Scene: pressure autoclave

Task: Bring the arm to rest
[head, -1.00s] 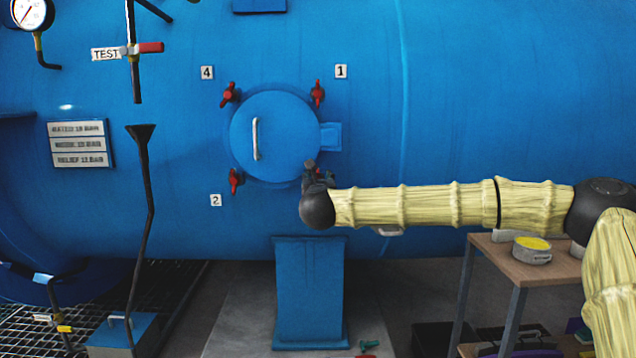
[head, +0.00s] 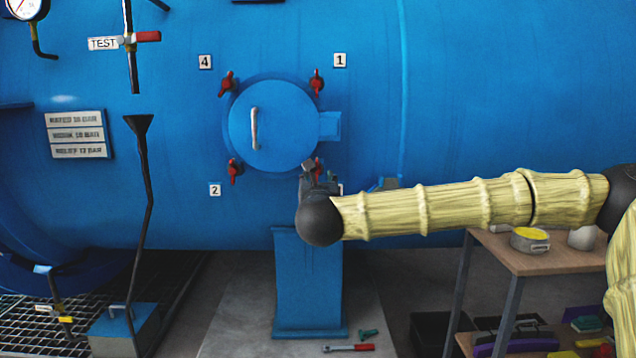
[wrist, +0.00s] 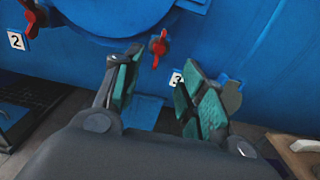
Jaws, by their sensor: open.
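My gripper (wrist: 155,95) is open in the wrist view, its two green-padded fingers apart with nothing between them. Beyond the fingertips is a red wing handle (wrist: 159,47) at the lower right of the round door; it stands apart from the fingers. In the head view my gripper (head: 318,172) is small and partly hidden by my dark wrist, just below the door's lower right edge. My arm, in a pale ribbed cover, reaches in from the right. The round blue door (head: 280,125) looks closed against the vessel.
Red handles sit around the door near labels 1 (head: 340,60), 2 (head: 215,190) and 4 (head: 205,62). A blue pedestal (head: 308,285) stands below. A wooden bench (head: 535,262) holds a yellow-topped tin (head: 529,239). A red-handled tool (head: 348,348) lies on the floor.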

